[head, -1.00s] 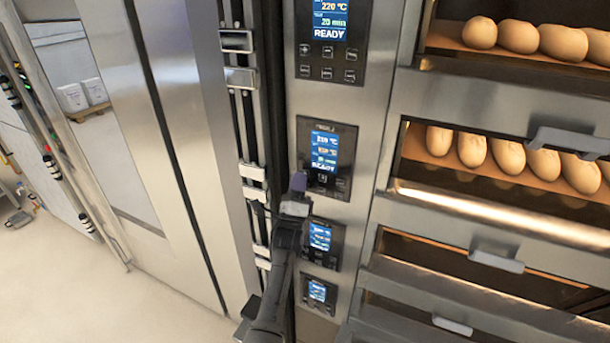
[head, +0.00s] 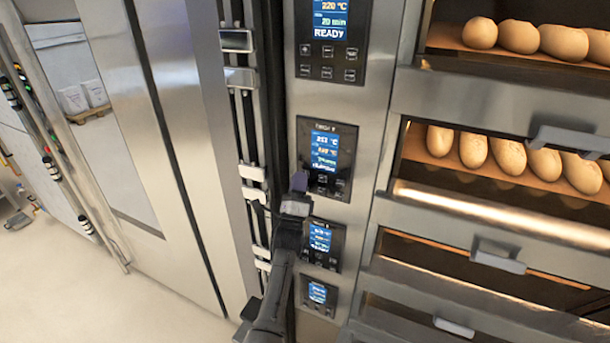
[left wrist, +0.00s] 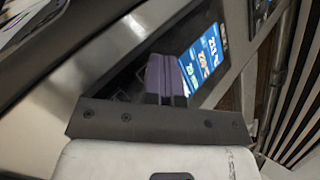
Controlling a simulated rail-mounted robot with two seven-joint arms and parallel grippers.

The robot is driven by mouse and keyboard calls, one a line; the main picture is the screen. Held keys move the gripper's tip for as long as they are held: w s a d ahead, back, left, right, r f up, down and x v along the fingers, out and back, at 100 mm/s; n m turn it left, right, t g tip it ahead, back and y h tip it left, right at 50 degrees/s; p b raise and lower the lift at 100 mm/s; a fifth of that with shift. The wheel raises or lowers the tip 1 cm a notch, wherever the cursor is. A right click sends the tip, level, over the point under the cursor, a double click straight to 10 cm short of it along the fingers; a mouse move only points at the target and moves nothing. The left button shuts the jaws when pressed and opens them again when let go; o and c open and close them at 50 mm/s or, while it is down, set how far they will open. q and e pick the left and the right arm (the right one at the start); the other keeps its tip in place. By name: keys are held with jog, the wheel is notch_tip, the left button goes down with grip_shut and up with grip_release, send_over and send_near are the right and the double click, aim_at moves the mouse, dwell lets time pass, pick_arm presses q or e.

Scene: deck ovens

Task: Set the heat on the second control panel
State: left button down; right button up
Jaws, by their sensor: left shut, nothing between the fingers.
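The second control panel (head: 326,150) is a black panel with a lit blue screen and a row of buttons below, on the steel column between the door and the decks. Its screen reads about 213 °C on top, with smaller lines beneath. My left gripper (head: 299,181) is shut and empty, its purple fingertips at the panel's lower left, over the left button area. In the left wrist view the purple fingers (left wrist: 165,78) are together in front of the panel, beside its screen (left wrist: 202,58). I cannot tell whether they touch a button. My right gripper is not in view.
The top panel (head: 331,40) reads 220 °C, 20 min, READY. Two lower panels (head: 322,245) sit below, close to my left arm. Decks with loaves (head: 508,154) and protruding handles (head: 568,140) are at right. A tall steel door (head: 150,150) is at left.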

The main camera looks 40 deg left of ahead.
pick_arm(q)
jog(key=shift+s, duration=0.15)
jog(key=shift+s+d+p, duration=0.15)
jog(key=shift+s+p, duration=0.3)
jog(key=shift+s, duration=0.15)
dwell(0.3)
jog(key=shift+b, duration=0.3)
